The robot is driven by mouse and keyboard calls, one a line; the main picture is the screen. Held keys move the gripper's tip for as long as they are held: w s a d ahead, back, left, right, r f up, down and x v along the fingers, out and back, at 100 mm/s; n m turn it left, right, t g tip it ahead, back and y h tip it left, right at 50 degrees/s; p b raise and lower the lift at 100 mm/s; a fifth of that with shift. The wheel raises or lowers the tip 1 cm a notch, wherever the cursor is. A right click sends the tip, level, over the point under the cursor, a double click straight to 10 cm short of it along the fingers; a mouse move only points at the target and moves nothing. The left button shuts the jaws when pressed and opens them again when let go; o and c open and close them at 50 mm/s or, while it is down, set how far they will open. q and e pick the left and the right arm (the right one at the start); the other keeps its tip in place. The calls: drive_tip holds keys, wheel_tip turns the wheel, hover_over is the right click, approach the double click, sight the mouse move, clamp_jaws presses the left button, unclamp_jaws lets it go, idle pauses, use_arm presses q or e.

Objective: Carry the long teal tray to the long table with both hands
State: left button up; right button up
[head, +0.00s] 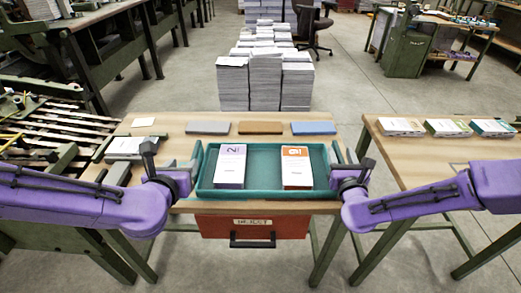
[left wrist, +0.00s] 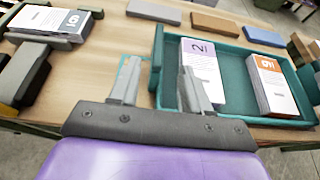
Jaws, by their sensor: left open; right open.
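The long teal tray (head: 264,170) lies on a wooden table, holding a purple-topped stack marked 2 (head: 230,166) and an orange-topped stack (head: 297,167). My left gripper (head: 168,170) is open at the tray's left end. In the left wrist view its fingers (left wrist: 159,88) stand apart, with the tray's left wall (left wrist: 156,62) appearing between them. My right gripper (head: 350,170) is open at the tray's right end; whether its fingers straddle the wall is not clear. A second wooden table (head: 420,150) stands to the right; I cannot tell if it is the long table.
Grey (head: 208,127), brown (head: 260,127) and blue (head: 313,127) blocks lie behind the tray. Three stacks lie on the right table. Tall paper piles (head: 265,85) stand behind; a floor gap separates the tables.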

drive_tip(key=shift+s, duration=0.4)
use_arm(q)
drive_tip(key=shift+s+r, duration=0.15)
drive_tip(key=shift+s, duration=0.2)
use_arm(e)
drive_tip(key=s, duration=1.1)
drive_tip(key=shift+d, duration=0.15)
drive_tip(key=shift+s, duration=0.1)
